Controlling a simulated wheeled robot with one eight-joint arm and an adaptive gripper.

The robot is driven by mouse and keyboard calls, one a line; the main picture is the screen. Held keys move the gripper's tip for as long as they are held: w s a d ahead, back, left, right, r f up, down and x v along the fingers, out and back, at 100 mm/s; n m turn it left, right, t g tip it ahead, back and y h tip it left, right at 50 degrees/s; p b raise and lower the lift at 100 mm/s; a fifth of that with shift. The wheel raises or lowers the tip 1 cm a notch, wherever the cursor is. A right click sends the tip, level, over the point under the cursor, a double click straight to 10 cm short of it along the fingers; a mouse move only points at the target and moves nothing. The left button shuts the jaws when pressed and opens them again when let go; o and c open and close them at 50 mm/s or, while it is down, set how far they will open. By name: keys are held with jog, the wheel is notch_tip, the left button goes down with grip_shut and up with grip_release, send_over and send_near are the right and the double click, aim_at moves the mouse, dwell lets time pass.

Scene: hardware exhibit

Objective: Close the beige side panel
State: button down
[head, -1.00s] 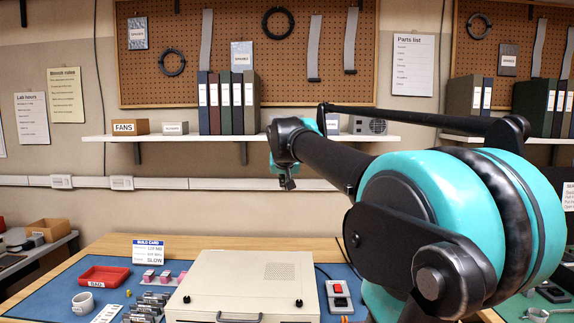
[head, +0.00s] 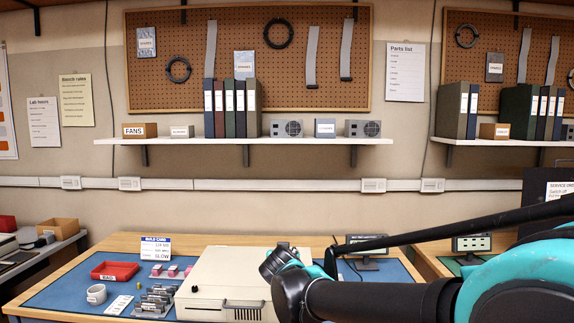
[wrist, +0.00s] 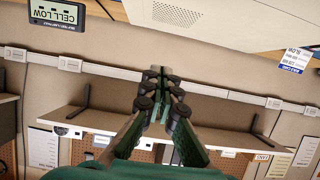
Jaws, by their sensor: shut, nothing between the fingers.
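The beige side panel (head: 222,268) forms the broad top of a beige case (head: 205,309) on the blue mat in the head view. It looks roughly flat over the case; I cannot tell whether a gap remains under it. A black knob shows near its front left corner, and my arm covers its right part. In the wrist view the beige panel (wrist: 225,14) with small vent holes crosses the top of the picture, upside down. My gripper (wrist: 162,72) is shut and empty, its fingertips apart from the panel in that picture.
A red tray (head: 115,271), a white mug (head: 96,294), a build card (head: 155,248) and small parts stand left of the case. A small display (head: 366,250) stands behind to the right. A shelf (head: 240,140) with binders hangs above the bench.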

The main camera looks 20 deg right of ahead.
notch_tip(320, 180, down, 11)
jog(key=s, duration=0.2)
jog(key=shift+s+a+r, duration=0.2)
jog(key=shift+s+a, duration=0.15)
jog(key=shift+a, duration=0.1)
dwell(0.6)
